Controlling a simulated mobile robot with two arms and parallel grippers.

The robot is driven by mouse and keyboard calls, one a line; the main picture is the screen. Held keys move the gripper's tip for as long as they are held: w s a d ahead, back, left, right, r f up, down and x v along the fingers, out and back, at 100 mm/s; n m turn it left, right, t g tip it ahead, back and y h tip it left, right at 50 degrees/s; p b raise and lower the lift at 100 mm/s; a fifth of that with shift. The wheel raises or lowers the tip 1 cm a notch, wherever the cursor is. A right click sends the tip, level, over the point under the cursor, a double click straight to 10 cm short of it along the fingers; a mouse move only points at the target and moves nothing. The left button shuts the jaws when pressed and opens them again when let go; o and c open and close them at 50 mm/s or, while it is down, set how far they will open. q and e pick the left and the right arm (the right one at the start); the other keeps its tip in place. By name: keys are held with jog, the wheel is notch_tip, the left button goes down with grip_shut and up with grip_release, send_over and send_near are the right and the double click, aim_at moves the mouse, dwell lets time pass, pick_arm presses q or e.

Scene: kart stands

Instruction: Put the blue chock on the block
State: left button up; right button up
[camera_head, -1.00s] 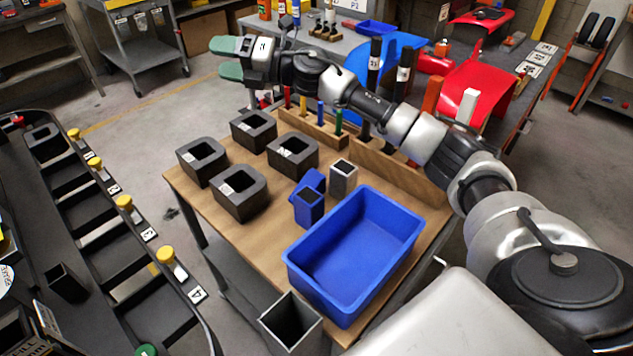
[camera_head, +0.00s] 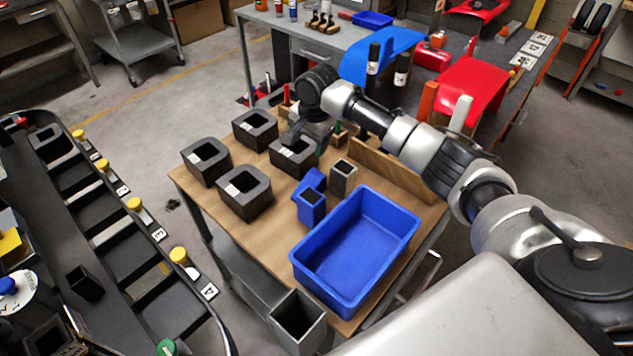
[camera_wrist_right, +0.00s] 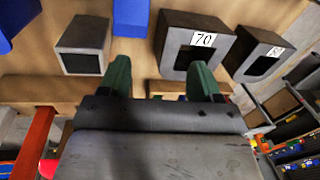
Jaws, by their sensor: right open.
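The blue chock (camera_head: 307,212) stands on the wooden table, left of the blue bin, with a dark opening facing up and a raised blue part behind it. A blue piece (camera_wrist_right: 131,17) shows at the top of the right wrist view, partly cut off. A small grey hollow block (camera_head: 343,180) stands beside the chock; it also shows in the wrist view (camera_wrist_right: 75,62). Several larger dark hollow blocks (camera_head: 243,207) stand further left. My right gripper (camera_wrist_right: 161,78) is open and empty, its green fingertips near the dark block labelled 70 (camera_wrist_right: 175,71). My left gripper is out of view.
A large blue bin (camera_head: 320,286) fills the table's near right part. A wooden rack (camera_head: 396,178) with upright pieces runs along the far edge. A dark rail with yellow knobs (camera_head: 134,204) is at left. Bare tabletop (camera_head: 265,228) shows near the dark blocks.

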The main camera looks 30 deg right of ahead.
aim_at(309, 183)
jog(key=s, duration=0.1)
jog(key=s+g, duration=0.1)
jog(key=s+a+f+m+g, duration=0.1)
jog(key=shift+s+a+y, duration=0.1)
jog(key=shift+s+y, duration=0.15)
jog(key=shift+y, duration=0.15)
jog(key=f, duration=0.3)
jog(key=shift+a+f+p, duration=0.2)
jog(key=shift+f+p, duration=0.15)
jog(key=shift+a+f+p, duration=0.15)
jog(key=shift+f+p, duration=0.1)
jog(key=shift+f, duration=1.35)
jog(key=shift+a+f+p, duration=0.15)
jog(key=shift+f+p, duration=0.05)
jog(key=shift+f, duration=1.35)
jog(key=shift+c, duration=0.2)
jog(key=c, duration=0.8)
jog(key=shift+o, duration=0.2)
jog(key=shift+r, duration=0.1)
